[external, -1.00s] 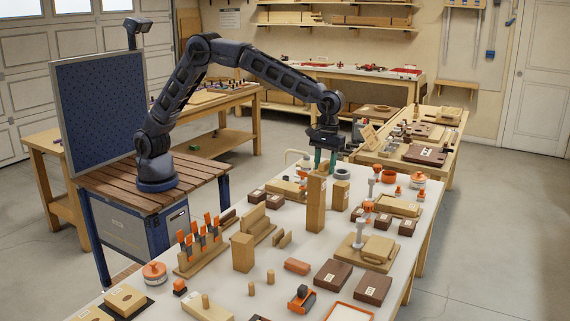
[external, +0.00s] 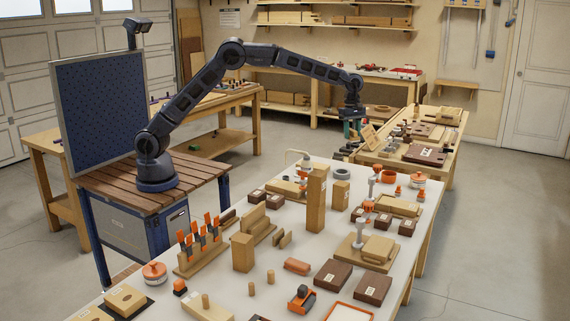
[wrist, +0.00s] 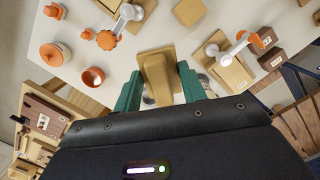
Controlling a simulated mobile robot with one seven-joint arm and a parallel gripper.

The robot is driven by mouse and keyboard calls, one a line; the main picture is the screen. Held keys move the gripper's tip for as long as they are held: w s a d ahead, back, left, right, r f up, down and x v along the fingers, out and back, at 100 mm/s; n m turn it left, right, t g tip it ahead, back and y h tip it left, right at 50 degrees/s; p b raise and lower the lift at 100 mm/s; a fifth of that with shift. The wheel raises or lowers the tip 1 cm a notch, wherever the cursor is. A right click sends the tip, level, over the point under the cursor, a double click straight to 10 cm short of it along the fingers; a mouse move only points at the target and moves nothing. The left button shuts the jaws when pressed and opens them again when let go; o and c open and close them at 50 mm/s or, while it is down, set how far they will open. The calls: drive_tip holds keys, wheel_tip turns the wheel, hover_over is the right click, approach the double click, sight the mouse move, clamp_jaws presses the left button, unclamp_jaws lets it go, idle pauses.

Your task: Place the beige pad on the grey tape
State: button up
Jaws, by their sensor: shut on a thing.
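My gripper (external: 352,130) is high above the far end of the bench in the external view. In the wrist view my gripper (wrist: 160,88) has its green fingers shut on the beige pad (wrist: 158,70), a flat tan piece between them.
The tall wooden block (external: 316,200) stands in front of the tape. An orange ring (external: 388,176), an orange-lidded jar (external: 418,180) and a clamp with an orange knob (wrist: 108,40) are close by. A second bench (external: 446,145) stands behind.

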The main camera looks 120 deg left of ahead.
drive_tip(key=s+a+n, duration=0.3)
drive_tip(key=s+a, duration=0.3)
drive_tip(key=a, duration=0.4)
drive_tip(key=s+a+n, duration=0.4)
drive_tip(key=s+a, duration=0.1)
drive_tip(key=a, duration=0.6)
hover_over(343, 171)
wheel_tip(343, 171, down, 4)
drive_tip(key=shift+y, duration=0.4)
drive_tip(key=f, duration=2.1)
drive_tip(key=shift+s+d, duration=0.2)
drive_tip(key=shift+d, duration=0.05)
drive_tip(key=shift+f, duration=0.1)
drive_tip(key=o, duration=1)
drive_tip(key=shift+c, duration=0.2)
wheel_tip(343, 171, up, 12)
drive_tip(key=s, duration=0.1)
drive_tip(key=shift+s, duration=0.2)
